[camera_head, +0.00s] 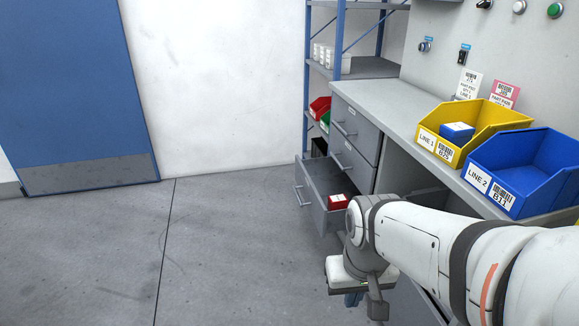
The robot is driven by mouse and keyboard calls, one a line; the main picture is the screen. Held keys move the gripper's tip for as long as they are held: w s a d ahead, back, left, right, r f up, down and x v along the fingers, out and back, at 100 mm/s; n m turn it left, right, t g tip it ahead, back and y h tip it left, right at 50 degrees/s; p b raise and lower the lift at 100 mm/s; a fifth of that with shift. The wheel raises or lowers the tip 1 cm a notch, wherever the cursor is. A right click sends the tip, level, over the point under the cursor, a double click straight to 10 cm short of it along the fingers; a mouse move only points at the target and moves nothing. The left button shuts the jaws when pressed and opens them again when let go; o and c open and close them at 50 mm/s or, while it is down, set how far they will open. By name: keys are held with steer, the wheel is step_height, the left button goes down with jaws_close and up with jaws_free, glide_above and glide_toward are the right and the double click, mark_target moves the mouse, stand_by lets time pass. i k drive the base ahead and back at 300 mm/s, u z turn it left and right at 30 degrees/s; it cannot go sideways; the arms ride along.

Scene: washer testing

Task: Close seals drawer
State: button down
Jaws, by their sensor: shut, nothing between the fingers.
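A grey drawer unit (364,131) stands under the left end of the workbench. Its lowest visible drawer (308,203) is pulled out, with a handle on its front; the two drawers above it are closed. I cannot read the labels, so I cannot tell by name which is the seals drawer. A small red box (338,201) lies inside the open drawer. My gripper (354,299) points down to the right of and nearer than the open drawer, apart from its front. It is shut and empty. My arm hides part of the drawer's right side.
A yellow bin (486,118) and a blue bin (550,150) stand on the workbench (385,98). A blue-framed shelf (339,40) stands behind the drawers. The floor (220,250) left of the drawer is clear, up to a blue door (75,85).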

mark_target(317, 179)
steer(key=z, duration=0.1)
steer(key=k, duration=0.3)
steer(key=u, duration=1.35)
steer(key=i, duration=1.25)
steer(key=z, duration=1.05)
steer(key=i, duration=1)
steer(key=z, duration=0.05)
